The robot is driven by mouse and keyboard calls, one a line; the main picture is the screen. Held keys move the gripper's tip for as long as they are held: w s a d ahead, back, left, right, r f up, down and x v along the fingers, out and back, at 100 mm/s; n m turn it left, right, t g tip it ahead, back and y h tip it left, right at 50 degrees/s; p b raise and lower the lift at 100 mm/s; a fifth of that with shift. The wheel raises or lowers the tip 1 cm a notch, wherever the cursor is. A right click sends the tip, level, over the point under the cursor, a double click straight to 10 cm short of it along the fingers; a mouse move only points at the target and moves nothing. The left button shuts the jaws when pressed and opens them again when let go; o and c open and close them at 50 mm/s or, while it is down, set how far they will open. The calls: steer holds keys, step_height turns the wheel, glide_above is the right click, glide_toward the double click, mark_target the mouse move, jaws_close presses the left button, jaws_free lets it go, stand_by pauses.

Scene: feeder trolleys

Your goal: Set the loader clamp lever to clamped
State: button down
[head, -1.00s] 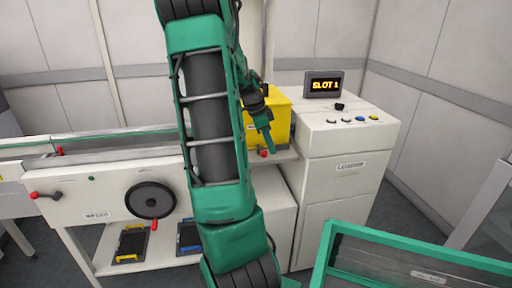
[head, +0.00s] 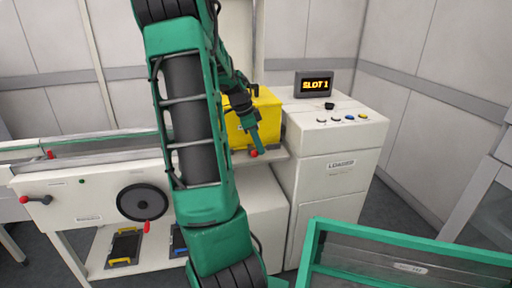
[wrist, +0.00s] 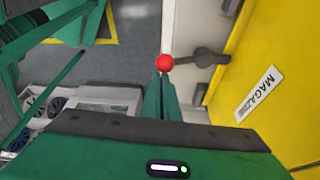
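The clamp lever (wrist: 192,60) has a dark shaft and a red ball knob (wrist: 166,62). In the wrist view it points left from a pivot beside the yellow magazine (wrist: 240,85). In the head view the red knob (head: 254,153) shows low in front of the yellow box (head: 268,115). My gripper (wrist: 160,80) has its green fingers close together, with nothing seen between them. Their tips are right at the knob's near side; I cannot tell whether they touch it. In the head view my gripper (head: 259,146) points down beside the knob.
A handwheel (head: 144,202) and another red-knobbed lever (head: 38,199) are at left. A green-framed trolley (head: 400,250) stands at front right.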

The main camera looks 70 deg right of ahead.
steer(key=v, duration=1)
steer(key=shift+w+d, duration=0.15)
steer(key=shift+f, duration=0.1)
steer(key=w+a+f+n+t, duration=0.1)
steer(key=w+a+n, duration=0.25)
steer(key=a, duration=0.25)
steer(key=w+a+n+t, duration=0.1)
steer(key=w+a+n, duration=0.1)
steer(key=a+n, duration=0.25)
steer(key=s+a+f+n+y, duration=0.1)
steer(key=a+f+n, duration=0.1)
steer(key=a+n, duration=0.6)
steer(key=s+a+f+n+t+y, duration=0.1)
steer(key=a+f+n, duration=0.2)
steer(key=a+n, duration=0.5)
steer(key=a, duration=1.2)
steer(key=shift+n+t, duration=0.3)
steer(key=shift+f, duration=0.1)
